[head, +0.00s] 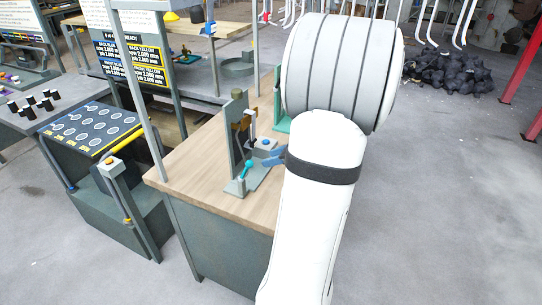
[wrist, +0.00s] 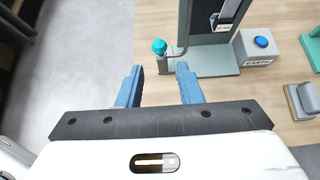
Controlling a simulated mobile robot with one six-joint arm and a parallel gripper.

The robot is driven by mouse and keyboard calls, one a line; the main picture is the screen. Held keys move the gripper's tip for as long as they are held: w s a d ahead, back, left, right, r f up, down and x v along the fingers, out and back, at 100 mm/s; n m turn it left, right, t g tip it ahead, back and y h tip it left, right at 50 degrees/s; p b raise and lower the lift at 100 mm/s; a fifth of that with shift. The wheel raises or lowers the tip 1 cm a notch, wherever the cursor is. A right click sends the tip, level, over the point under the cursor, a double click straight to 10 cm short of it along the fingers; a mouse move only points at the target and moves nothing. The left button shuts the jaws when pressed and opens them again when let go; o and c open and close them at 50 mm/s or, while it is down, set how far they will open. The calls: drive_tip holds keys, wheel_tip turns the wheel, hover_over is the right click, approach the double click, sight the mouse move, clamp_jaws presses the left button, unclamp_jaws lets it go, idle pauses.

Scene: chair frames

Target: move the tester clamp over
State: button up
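A grey tester stand has an upright plate (head: 237,135) and a flat base on the wooden bench. A short lever with a teal ball knob (head: 248,163) sits at its front; I take this for the tester clamp. The knob (wrist: 158,46) also shows in the wrist view, on a grey rod beside the stand's base (wrist: 212,62). My gripper (wrist: 158,70) is open and empty. Its blue fingers are spread either side of the knob's line in the picture, with the knob beyond the tips; the height gap is unclear. In the head view my arm hides part of the gripper.
A grey box marked EARTH with a blue button (wrist: 261,42) stands right of the stand. A grey block (wrist: 302,100) and a green part (wrist: 312,45) lie farther right. The wooden bench top (head: 195,165) is clear left of the stand; a metal post rises at its left edge.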

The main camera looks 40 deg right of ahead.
sight(247, 169)
drive_tip(key=b+x, duration=0.4)
drive_tip(key=x, duration=0.4)
drive_tip(key=shift+s, duration=0.2)
drive_tip(key=shift+r, duration=0.1)
drive_tip(key=shift+c, duration=0.4)
drive_tip(key=c, duration=0.4)
